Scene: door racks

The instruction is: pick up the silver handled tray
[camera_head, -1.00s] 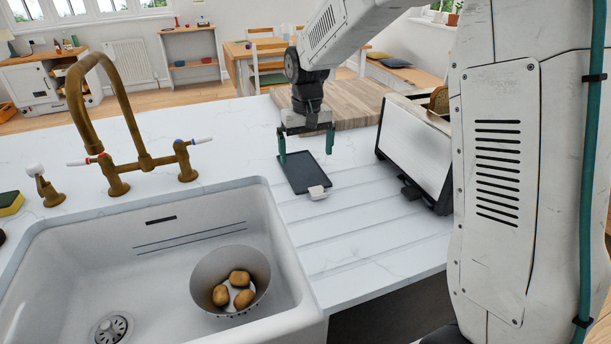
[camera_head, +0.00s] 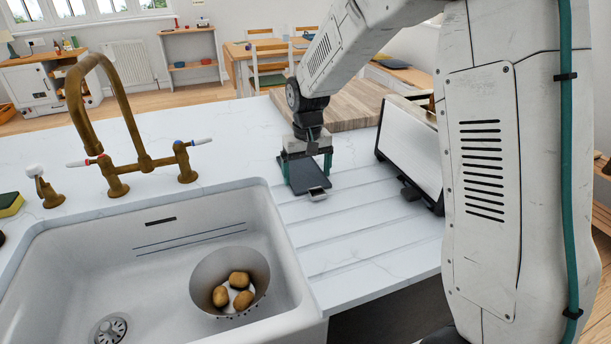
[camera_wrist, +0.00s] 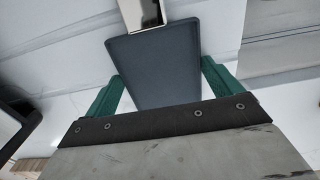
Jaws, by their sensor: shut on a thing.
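The silver handled tray (camera_head: 306,175) is a dark, flat, rectangular tray with a short silver handle (camera_head: 317,194) at its near end. It lies at the back of the ribbed white draining area, between the sink and the toaster. My gripper (camera_head: 306,168) is down at the tray and shut on its two long sides, one finger on each side. In the wrist view the dark tray (camera_wrist: 157,62) spans between the green fingers, with its silver handle (camera_wrist: 143,12) at the top edge. I cannot tell whether the tray touches the counter.
A silver toaster (camera_head: 408,145) stands close on the right. A wooden board (camera_head: 345,103) lies behind my gripper. The white sink (camera_head: 150,270) holds a bowl (camera_head: 229,270) with several potatoes, and a brass tap (camera_head: 115,130) rises behind it. The ribbed surface in front is clear.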

